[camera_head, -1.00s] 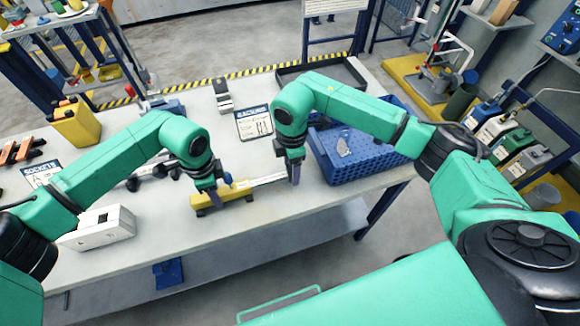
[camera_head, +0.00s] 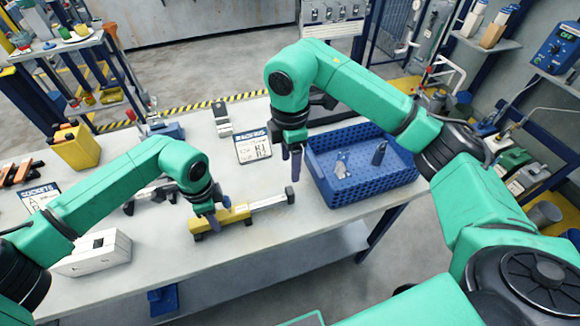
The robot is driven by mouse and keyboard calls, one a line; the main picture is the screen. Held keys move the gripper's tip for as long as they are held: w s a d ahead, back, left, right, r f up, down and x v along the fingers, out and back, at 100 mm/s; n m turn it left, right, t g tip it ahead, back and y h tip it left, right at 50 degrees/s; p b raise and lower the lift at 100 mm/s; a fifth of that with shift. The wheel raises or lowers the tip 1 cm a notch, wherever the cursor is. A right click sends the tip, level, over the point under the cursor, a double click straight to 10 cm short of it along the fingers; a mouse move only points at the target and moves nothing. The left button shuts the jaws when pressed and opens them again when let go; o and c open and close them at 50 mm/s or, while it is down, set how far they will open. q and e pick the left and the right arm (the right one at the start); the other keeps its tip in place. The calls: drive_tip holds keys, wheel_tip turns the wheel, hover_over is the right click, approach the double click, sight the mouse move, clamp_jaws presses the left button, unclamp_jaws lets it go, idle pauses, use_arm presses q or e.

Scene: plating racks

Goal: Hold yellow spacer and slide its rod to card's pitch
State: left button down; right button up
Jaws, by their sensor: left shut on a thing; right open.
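The yellow spacer (camera_head: 236,214) lies on the table, with its pale rod (camera_head: 268,202) reaching out to the right and ending in a dark grey end piece (camera_head: 290,195). My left gripper (camera_head: 213,219) is shut on the yellow spacer near its left part. My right gripper (camera_head: 291,170) is open and empty, above and behind the rod's end piece, apart from it. The card (camera_head: 253,147) with a dark blue header stands behind the spacer; its pitch marking is too small to read surely.
A blue crate (camera_head: 334,202) with a few small parts sits at the table's right. A white box (camera_head: 92,254) and a second card (camera_head: 40,197) are at the left. A yellow container (camera_head: 76,150) stands at the back left. The table front is clear.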

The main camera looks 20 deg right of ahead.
use_arm(q)
drive_tip(key=shift+c, duration=2.1)
unclamp_jaws()
drive_tip(key=shift+r, duration=0.1)
